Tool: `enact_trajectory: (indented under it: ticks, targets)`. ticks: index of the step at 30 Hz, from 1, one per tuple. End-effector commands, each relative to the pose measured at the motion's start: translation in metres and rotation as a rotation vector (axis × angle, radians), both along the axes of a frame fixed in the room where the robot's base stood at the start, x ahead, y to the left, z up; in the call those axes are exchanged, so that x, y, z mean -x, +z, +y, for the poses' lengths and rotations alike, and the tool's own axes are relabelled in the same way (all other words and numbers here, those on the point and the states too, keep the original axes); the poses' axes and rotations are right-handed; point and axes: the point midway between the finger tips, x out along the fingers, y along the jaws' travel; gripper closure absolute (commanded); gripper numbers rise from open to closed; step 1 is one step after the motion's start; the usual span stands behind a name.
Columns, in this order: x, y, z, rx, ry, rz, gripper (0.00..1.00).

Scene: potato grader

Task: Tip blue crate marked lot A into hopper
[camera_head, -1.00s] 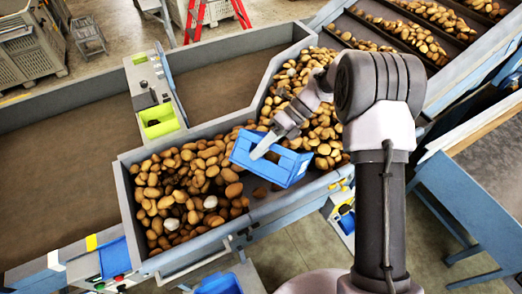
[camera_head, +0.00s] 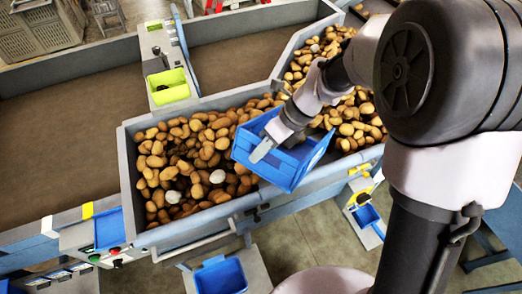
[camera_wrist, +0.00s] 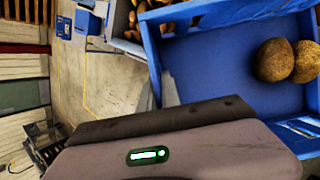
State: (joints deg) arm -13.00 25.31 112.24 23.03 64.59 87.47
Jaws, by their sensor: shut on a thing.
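The lot mark cannot be read. The hopper (camera_head: 127,190) is a grey walled trough full of brown potatoes (camera_head: 200,150), a few of them pale. Part of the crate's inside is hidden by my gripper in the head view.
A wide brown belt (camera_head: 75,80) lies behind the hopper. A divider with a lime green tray (camera_head: 168,87) stands at the hopper's back left. Blue bins (camera_head: 220,276) and a control panel (camera_head: 107,258) with coloured buttons sit along the front.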

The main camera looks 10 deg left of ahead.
Motion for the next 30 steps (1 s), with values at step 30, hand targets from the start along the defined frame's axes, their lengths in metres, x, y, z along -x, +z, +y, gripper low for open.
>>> enact_trajectory:
  ticks: [30]
  targets:
    - [0.033, -0.104, 0.016, 0.179, 0.0, -0.392, 1.0]
